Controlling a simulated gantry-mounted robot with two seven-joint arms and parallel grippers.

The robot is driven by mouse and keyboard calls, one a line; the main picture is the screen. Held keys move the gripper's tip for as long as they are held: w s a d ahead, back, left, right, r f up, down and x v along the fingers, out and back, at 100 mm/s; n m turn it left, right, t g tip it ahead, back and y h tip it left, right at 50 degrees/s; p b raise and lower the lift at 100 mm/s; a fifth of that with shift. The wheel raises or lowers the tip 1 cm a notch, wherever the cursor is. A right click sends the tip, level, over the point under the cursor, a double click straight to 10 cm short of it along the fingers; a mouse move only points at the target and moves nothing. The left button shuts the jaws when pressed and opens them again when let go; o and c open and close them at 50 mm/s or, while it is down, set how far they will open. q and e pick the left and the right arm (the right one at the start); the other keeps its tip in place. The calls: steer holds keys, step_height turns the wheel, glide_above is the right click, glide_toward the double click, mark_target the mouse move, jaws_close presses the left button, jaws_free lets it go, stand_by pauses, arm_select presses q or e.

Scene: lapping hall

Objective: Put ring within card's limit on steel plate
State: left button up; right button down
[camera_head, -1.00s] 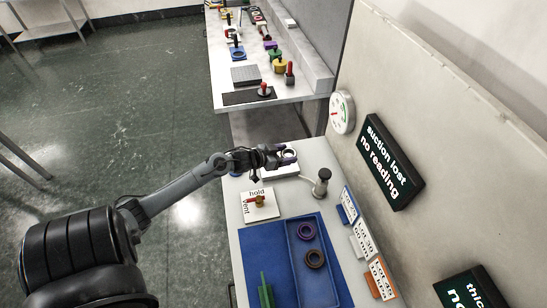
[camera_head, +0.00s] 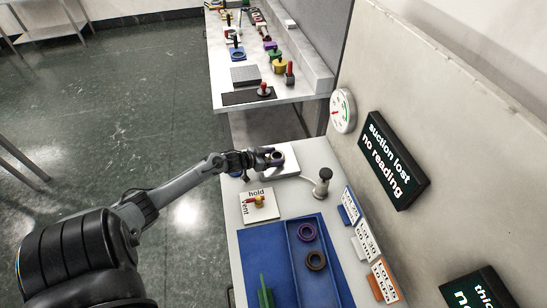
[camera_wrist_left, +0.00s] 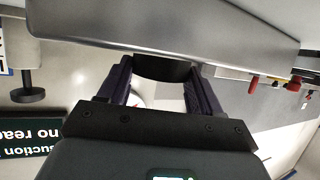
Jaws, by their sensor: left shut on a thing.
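My left gripper (camera_head: 275,157) is over the pale plate (camera_head: 287,170) at the far end of the near bench. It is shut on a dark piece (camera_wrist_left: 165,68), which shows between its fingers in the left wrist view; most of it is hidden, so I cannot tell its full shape. A purple ring (camera_head: 307,232) and a brown ring (camera_head: 315,259) lie in the blue tray (camera_head: 296,281). Lot cards with blue (camera_head: 349,206), white (camera_head: 366,239) and orange (camera_head: 383,279) bases stand along the right side; their small print is unclear. My right gripper is out of view.
A hold/vent card (camera_head: 248,215) bears a red and yellow valve handle. A dark-topped post (camera_head: 324,181) with a hose stands right of the plate. A green stand (camera_head: 265,293) is in front. A gauge (camera_head: 342,111) and a sign reading "suction lost no reading" (camera_head: 391,160) are on the wall.

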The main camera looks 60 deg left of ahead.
arm_select(q)
steer(key=shift+f, duration=0.15)
steer(key=o, duration=1.2)
steer(key=shift+r, duration=0.2)
steer(key=p+v, duration=0.2)
steer(key=v, duration=0.8)
steer(key=shift+s+r+p, duration=0.1)
steer(key=shift+s+p, duration=0.05)
steer(key=shift+p, duration=0.2)
steer(key=shift+v, duration=0.8)
